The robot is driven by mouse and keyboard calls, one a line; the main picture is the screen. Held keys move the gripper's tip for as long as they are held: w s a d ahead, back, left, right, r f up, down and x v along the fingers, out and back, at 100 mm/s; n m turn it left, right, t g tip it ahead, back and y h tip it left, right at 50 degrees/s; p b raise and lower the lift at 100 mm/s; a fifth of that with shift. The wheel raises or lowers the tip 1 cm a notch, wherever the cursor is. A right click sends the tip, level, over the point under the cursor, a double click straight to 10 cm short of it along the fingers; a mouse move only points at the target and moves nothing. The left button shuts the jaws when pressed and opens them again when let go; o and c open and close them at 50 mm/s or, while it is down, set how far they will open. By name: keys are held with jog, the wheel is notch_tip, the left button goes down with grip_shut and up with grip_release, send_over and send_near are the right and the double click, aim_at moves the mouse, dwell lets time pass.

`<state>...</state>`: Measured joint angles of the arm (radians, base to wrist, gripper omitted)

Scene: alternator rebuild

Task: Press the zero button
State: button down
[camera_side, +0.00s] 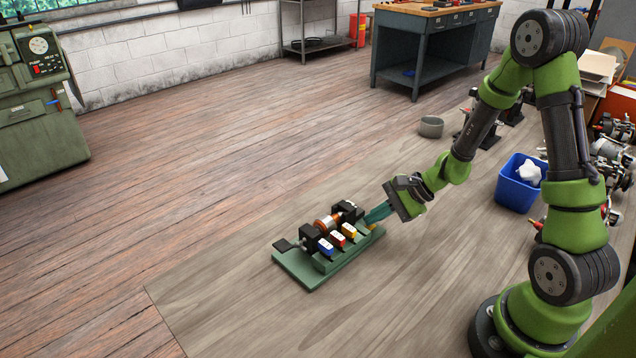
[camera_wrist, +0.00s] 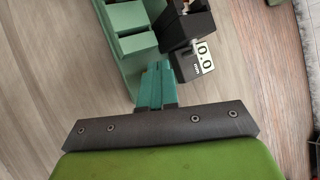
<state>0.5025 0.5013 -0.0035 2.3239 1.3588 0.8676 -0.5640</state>
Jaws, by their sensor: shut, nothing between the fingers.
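A green fixture (camera_side: 300,268) lies on the light floor board, with a copper-coloured coil (camera_side: 327,224) between black blocks.
A black paddle (camera_side: 285,244) sticks out at the fixture's left end. A workbench (camera_side: 422,50) is at the back and a green machine (camera_side: 40,120) at far left. The floor left of the fixture is clear.

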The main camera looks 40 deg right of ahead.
aim_at(374, 226)
jog(key=shift+r, duration=0.85)
jog(key=shift+r, duration=0.1)
jog(key=shift+r, duration=2.45)
